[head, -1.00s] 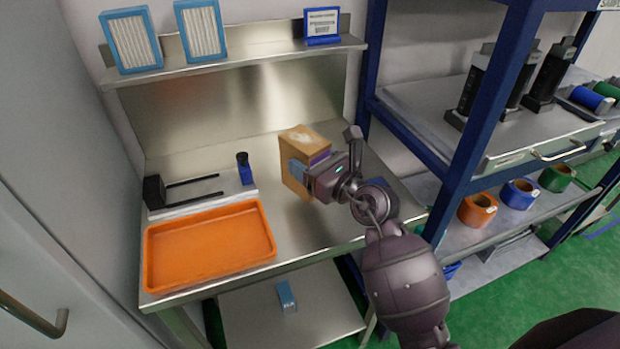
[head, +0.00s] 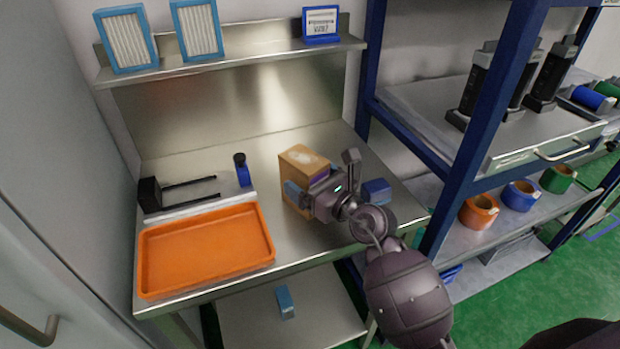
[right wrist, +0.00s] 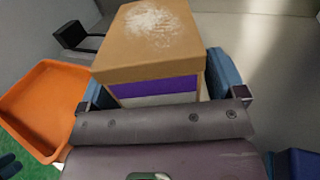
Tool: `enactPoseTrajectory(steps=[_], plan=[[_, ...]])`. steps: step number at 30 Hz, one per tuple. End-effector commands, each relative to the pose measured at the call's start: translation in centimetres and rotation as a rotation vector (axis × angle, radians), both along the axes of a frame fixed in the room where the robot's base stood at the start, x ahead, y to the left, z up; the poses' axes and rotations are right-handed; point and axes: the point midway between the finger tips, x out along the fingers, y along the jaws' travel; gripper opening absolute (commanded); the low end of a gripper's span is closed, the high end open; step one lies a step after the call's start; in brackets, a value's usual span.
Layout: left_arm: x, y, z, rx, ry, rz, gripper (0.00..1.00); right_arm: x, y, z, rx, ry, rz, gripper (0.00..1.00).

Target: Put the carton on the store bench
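The carton (head: 304,157), a tan box with a purple and white band and a pale worn patch on top, stands upright at the right part of the steel store bench (head: 270,225). My right gripper (head: 308,187) reaches it from the front right. In the right wrist view the carton (right wrist: 150,45) sits between the two blue fingers of my right gripper (right wrist: 158,88), which are shut on its sides. Whether its base touches the bench or hangs just above it, I cannot tell.
An orange tray (head: 205,250) lies at the bench's front left. A blue block (head: 377,191) sits right of my gripper. A blue rack post (head: 490,110) stands close on the right.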

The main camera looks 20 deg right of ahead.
Motion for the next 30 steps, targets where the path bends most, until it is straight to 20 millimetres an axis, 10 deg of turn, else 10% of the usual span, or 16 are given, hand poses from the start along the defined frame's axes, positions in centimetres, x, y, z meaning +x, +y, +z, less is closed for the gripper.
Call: enactPoseTrajectory(steps=[11,30], plan=[[-0.5,0.1,-0.1,0.001,0.008,0.002,0.43,-0.7,-0.4,0.3,0.000,0.001,-0.001,0.89],[-0.7,0.2,-0.5,0.002,0.016,0.003,0.43,-10.1,-4.6,0.2,0.000,0.001,-0.001,0.89]])
